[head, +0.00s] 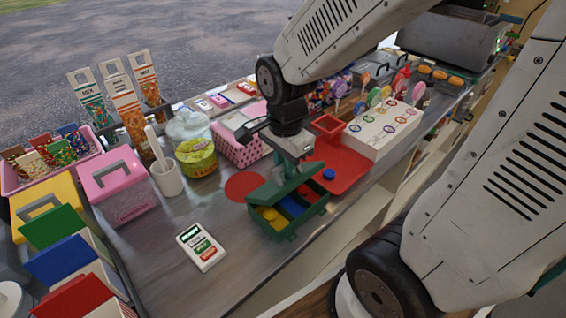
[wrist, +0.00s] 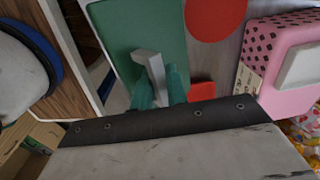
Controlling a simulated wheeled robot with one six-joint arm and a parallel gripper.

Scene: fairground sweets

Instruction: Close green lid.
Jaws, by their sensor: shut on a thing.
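The green box (head: 290,232) sits on the metal counter. Its compartments show yellow, blue and red pieces. The green lid (head: 268,190) is above the back part of the box, tilted, with the front compartments still open to view. In the wrist view the green lid (wrist: 125,35) fills the upper middle, with a grey handle (wrist: 150,65) on it. My gripper (wrist: 158,88) is shut on that handle, its green fingers on either side. In the head view my gripper (head: 300,165) comes down from above and hides part of the lid.
A red tray (head: 350,170) with a blue disc lies right of the box, before a white lollipop stand (head: 375,135). A red round mat (head: 243,186) and a white label card (head: 201,246) lie to the left. A pink basket (head: 240,150) stands behind. The counter's front edge is close.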

